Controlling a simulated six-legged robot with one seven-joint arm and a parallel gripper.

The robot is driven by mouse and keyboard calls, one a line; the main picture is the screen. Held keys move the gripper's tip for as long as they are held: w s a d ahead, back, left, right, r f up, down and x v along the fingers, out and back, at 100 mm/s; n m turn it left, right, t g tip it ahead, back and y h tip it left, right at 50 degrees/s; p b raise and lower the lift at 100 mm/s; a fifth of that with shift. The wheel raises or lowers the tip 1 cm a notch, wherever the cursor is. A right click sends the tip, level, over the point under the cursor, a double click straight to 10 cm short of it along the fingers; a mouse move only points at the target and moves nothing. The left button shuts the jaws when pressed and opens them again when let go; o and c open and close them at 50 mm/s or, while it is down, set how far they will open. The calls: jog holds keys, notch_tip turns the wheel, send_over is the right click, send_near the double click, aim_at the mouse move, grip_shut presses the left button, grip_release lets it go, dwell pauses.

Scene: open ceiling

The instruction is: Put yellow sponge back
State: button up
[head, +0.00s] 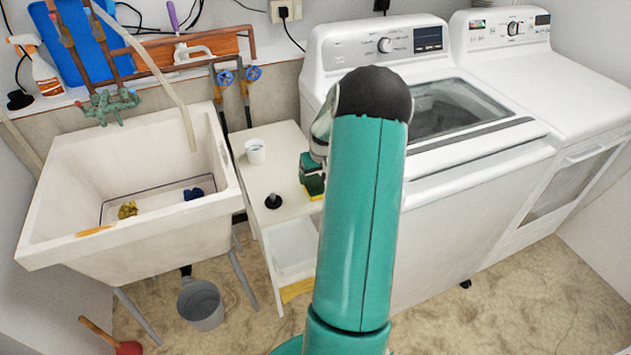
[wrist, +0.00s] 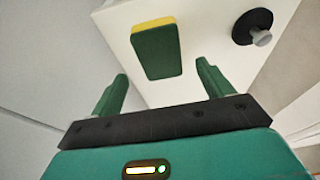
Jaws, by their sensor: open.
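The yellow sponge (head: 316,196) has a dark green scouring side and lies near the right edge of a small white table (head: 286,140), between the sink and the washing machine. In the wrist view the sponge (wrist: 157,53) shows its green face and a yellow edge, ahead of the fingers and roughly in line with the gap between them. My gripper (wrist: 163,85) is open with two green fingers, and nothing is between them. In the head view my gripper (head: 310,163) is just above the sponge, partly hidden by my arm.
A black stopper (head: 272,201) and a white cup (head: 256,151) stand on the table. The white sink (head: 60,215) at left holds a yellow lump (head: 127,210) and a blue one (head: 193,194). The washing machine (head: 450,170) stands close at right. A grey bucket (head: 201,305) is below.

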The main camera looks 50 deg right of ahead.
jog(key=v, duration=0.7)
jog(key=w+a+r+n, duration=0.2)
jog(key=a+r, duration=0.6)
jog(key=a, duration=0.4)
jog(key=w+a+r+n, duration=0.1)
jog(key=w+a+r, duration=0.1)
jog(key=a+r, duration=0.8)
jog(key=s+a+r+n+t, duration=0.1)
jog(key=s+a, duration=0.6)
jog(key=a, duration=0.5)
jog(key=s+a+r+n+t+y, duration=0.1)
jog(key=s+a+n, duration=0.1)
jog(key=s+a, duration=0.5)
jog(key=a, duration=0.6)
jog(key=shift+s+r+t+y, duration=0.3)
jog(key=shift+s+t, duration=0.05)
jog(key=shift+t, duration=0.05)
